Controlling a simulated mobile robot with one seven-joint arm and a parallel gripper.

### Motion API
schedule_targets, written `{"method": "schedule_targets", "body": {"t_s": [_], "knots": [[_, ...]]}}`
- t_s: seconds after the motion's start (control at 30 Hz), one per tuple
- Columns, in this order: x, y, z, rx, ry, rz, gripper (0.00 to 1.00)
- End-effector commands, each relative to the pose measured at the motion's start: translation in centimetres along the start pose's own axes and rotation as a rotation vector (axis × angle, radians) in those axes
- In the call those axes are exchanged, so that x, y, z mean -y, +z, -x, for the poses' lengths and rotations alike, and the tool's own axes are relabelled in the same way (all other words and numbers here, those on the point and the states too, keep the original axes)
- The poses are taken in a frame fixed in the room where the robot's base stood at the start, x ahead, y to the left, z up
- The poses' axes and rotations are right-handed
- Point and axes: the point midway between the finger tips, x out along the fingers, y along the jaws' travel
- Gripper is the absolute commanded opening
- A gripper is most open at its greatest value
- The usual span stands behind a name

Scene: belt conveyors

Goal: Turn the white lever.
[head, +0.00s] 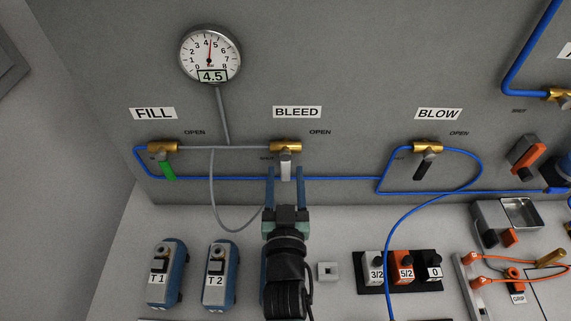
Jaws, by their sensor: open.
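The white lever (285,166) hangs down from the brass valve (285,147) under the BLEED label (297,112) on the grey wall panel. The word OPEN is printed to the right of this valve. My gripper (285,173) is open, with its two blue fingers pointing up the picture. One finger shows on each side of the lever's lower part; whether either touches it I cannot tell. The gauge (210,54) above left reads 4.5.
A green lever (168,170) hangs under FILL and a black lever (424,166) under BLOW. Blue tubing (340,178) and a grey hose (214,195) run close by. Blue units T1 (167,274) and T2 (221,275) and a black valve block (400,284) stand below.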

Motion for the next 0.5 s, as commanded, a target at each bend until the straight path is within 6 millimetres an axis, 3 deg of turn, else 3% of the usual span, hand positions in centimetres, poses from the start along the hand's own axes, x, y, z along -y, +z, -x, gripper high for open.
{"method": "schedule_targets", "body": {"t_s": [0.2,0.5], "knots": [[0.0,-0.1,-1.9,-0.001,0.000,0.000,0.55],[0.0,0.0,-2.2,0.000,0.000,0.000,0.55]]}}
